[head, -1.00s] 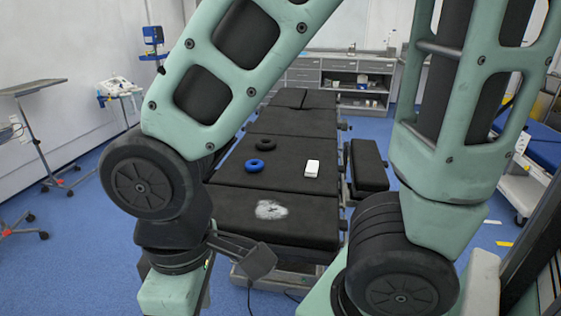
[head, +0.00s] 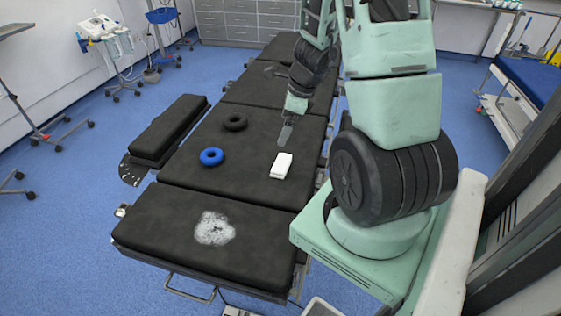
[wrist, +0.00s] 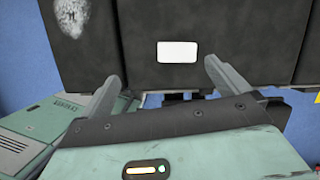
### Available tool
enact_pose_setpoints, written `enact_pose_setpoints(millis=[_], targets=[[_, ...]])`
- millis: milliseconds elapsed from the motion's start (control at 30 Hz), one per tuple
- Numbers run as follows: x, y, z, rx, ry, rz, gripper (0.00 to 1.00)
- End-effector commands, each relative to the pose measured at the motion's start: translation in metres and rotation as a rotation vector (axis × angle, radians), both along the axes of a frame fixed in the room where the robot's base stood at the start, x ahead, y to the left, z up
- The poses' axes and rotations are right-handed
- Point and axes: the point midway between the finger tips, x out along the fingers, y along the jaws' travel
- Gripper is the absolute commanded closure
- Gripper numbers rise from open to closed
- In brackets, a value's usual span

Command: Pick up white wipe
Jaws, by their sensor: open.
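The white wipe (head: 281,165) is a small white block lying on the black operating table (head: 190,178), near its right edge. In the wrist view the wipe (wrist: 178,51) lies ahead of my gripper (wrist: 160,78), between the lines of the two spread fingers and apart from them. In the head view my gripper (head: 285,133) is just beyond the wipe, above the table, seen from the side. My gripper is open and empty.
A blue ring (head: 212,157) and a black ring (head: 235,122) lie on the table left of the wipe. A whitish patch (head: 214,228) marks the near table section. A black side pad (head: 168,131) flanks the table's left. A wheeled device (head: 108,40) stands at the back left.

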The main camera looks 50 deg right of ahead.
Motion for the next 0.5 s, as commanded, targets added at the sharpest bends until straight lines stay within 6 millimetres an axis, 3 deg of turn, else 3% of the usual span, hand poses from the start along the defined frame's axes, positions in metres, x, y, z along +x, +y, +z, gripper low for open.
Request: enact_pose_setpoints(millis=[33,167,500], targets=[[-0.009,-0.016,-0.002,0.007,0.011,-0.09,0.0],[-0.019,-0.035,-0.011,0.014,0.025,-0.206,0.0],[-0.003,-0.03,-0.076,0.016,0.027,-0.217,0.0]])
